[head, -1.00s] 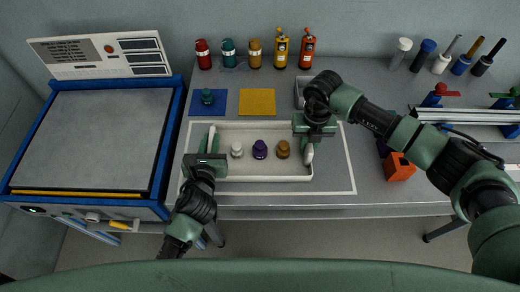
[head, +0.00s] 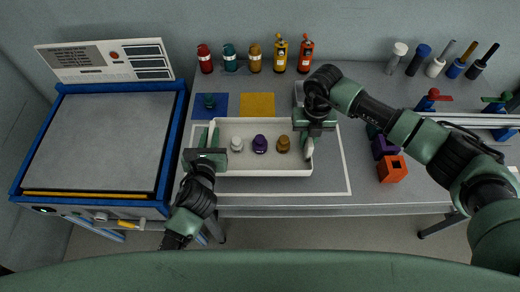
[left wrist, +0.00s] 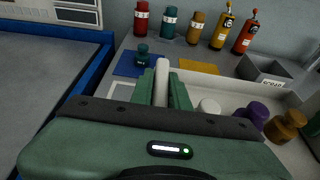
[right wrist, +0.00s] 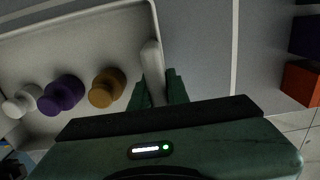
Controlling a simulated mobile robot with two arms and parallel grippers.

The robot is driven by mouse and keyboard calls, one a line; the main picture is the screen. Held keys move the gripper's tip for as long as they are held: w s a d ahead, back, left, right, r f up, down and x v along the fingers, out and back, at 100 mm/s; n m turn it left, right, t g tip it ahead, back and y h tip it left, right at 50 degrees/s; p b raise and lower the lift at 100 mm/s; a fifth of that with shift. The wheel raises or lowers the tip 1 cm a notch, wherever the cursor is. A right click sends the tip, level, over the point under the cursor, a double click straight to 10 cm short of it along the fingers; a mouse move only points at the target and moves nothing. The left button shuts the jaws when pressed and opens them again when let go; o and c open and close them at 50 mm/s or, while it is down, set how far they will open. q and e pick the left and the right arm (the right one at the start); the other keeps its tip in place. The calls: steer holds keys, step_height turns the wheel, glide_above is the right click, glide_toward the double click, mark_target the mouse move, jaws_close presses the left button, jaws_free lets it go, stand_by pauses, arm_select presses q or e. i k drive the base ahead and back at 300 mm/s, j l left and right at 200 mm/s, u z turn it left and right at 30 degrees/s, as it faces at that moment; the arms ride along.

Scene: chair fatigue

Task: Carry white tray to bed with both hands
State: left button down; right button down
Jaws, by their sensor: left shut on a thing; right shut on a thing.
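The white tray (head: 265,172) is level over the grey bench. It holds three knobbed weights: white (head: 237,144), purple (head: 260,144) and brown (head: 283,144). My left gripper (head: 208,138) is shut on the tray's left handle, which shows upright between the fingers in the left wrist view (left wrist: 162,82). My right gripper (head: 308,145) is shut on the right handle, also seen in the right wrist view (right wrist: 153,72). I cannot tell whether the tray's underside is clear of the bench. The bed, a flat grey surface in a blue frame (head: 100,140), stands at the left.
A blue mat (head: 216,113) with a teal weight and a yellow mat (head: 258,104) lie behind the tray. Several bottles (head: 254,60) line the back. An orange box (head: 391,169) and a purple box (head: 384,147) stand to the right. The bed's blue edge lies left of my left gripper.

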mark_target(109, 135)
steer(key=i+j+u, duration=0.1)
steer(key=j, duration=0.3)
steer(key=i+j+u, duration=0.1)
steer(key=j, duration=0.3)
steer(key=i+j+u, duration=0.1)
steer(key=j, duration=0.3)
steer(key=i+j+u, duration=0.1)
steer(key=j, duration=0.3)
steer(key=i+j+u, duration=0.1)
steer(key=j, duration=0.25)
steer(key=i, duration=0.05)
